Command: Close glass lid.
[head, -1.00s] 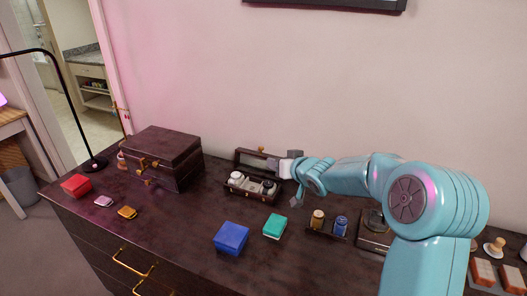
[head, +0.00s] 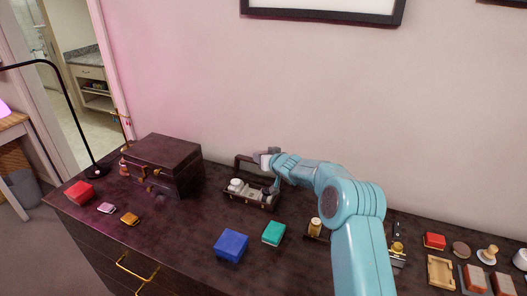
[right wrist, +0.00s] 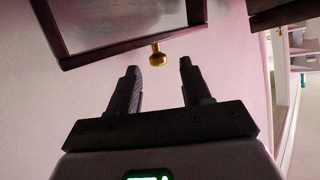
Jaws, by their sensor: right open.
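The small dark box (head: 238,199) stands on the dresser, with small white and dark items in it. Its glass lid (head: 245,170) is raised, standing up at the box's back edge. In the right wrist view the lid's dark frame (right wrist: 105,51) is at the top, with a gold knob (right wrist: 158,55) on its edge. My right gripper (head: 264,158) is at the lid's top edge in the head view, hiding part of it. In the wrist view my right gripper (right wrist: 158,67) is open and empty, with the knob just beyond and between its fingertips. My left gripper is out of view.
A large dark chest (head: 165,161) stands left of the box. A blue box (head: 231,245) and a green box (head: 273,233) lie in front. A bottle (head: 315,227) stands to the right, near my arm. The wall is close behind.

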